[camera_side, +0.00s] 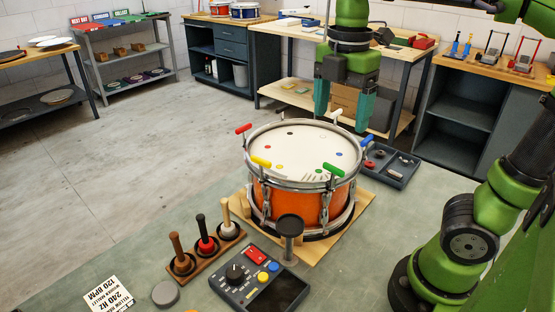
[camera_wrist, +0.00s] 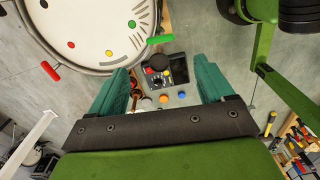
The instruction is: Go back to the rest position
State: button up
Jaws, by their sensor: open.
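My gripper (camera_side: 342,108) hangs above the back edge of the drum in the side view, its two teal fingers apart with nothing between them. In the wrist view my gripper (camera_wrist: 166,84) also shows open and empty. The orange drum (camera_side: 308,200) stands on a wooden board, with a white head (camera_side: 297,150) and red, yellow, green, blue and white tuning keys around its rim. Part of the white drum head (camera_wrist: 95,22) fills the upper left of the wrist view. A green key (camera_wrist: 160,39) lies near the rim there.
A control box (camera_side: 262,280) with a knob and buttons stands at the front, beside a wooden rack (camera_side: 208,253) holding several mallets. A grey tray (camera_side: 391,165) of small parts lies right of the drum. A workbench (camera_side: 290,27) stands behind. The left floor is clear.

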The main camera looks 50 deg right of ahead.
aim_at(334, 167)
notch_tip(334, 167, down, 13)
jog(key=shift+f, duration=0.1)
jog(key=m, duration=0.3)
jog(key=shift+m, duration=0.4)
jog(key=m, duration=0.5)
jog(key=shift+m, duration=0.4)
jog(key=m, duration=0.8)
